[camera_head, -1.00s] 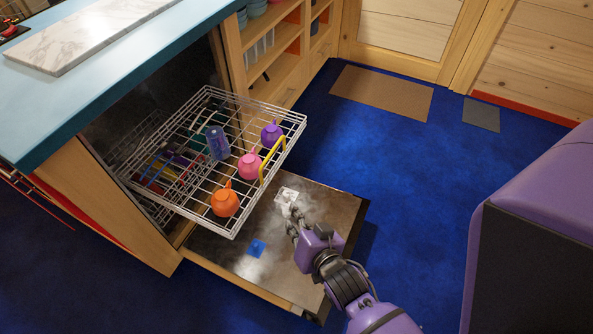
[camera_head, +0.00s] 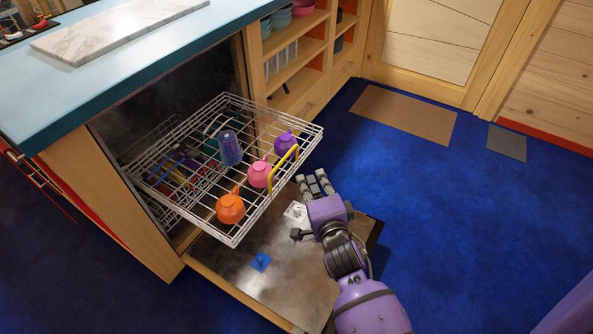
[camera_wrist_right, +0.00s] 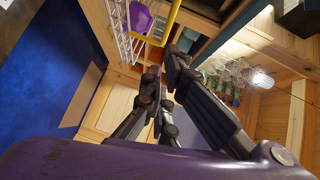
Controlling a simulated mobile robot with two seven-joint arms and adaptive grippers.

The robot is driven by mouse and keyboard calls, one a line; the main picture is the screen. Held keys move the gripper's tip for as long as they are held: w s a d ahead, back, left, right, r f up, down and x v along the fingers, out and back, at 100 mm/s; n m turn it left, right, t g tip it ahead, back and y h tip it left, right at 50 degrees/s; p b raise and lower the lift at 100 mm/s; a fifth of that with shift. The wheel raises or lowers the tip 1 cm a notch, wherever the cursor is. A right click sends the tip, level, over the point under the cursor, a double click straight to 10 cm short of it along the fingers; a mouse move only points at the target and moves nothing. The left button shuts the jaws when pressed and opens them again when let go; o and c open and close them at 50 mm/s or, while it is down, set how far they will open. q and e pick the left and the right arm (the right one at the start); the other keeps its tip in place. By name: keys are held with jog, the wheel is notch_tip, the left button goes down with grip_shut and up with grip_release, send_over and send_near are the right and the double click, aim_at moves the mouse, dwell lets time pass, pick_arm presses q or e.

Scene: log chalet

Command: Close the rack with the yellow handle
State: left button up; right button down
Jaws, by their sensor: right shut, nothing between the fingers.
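The wire rack (camera_head: 237,239) is slid out of the dishwasher over its lowered door (camera_head: 230,272). The yellow handle (camera_head: 270,178) is on the rack's front edge; it also shows at the top of the right wrist view (camera_wrist_right: 152,41). My left gripper is not in view.
A blue counter (camera_head: 130,68) with a marble slab (camera_head: 110,27) is above the dishwasher. A lower rack sits inside. Wooden shelves (camera_head: 300,60) stand beyond. Blue floor (camera_head: 440,220) is clear to the right.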

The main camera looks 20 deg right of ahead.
jog(key=w+a+f+b, duration=0.1)
jog(key=w+a, duration=0.1)
jog(key=w, duration=0.4)
jog(key=shift+f, duration=0.15)
jog(key=shift+w, duration=0.1)
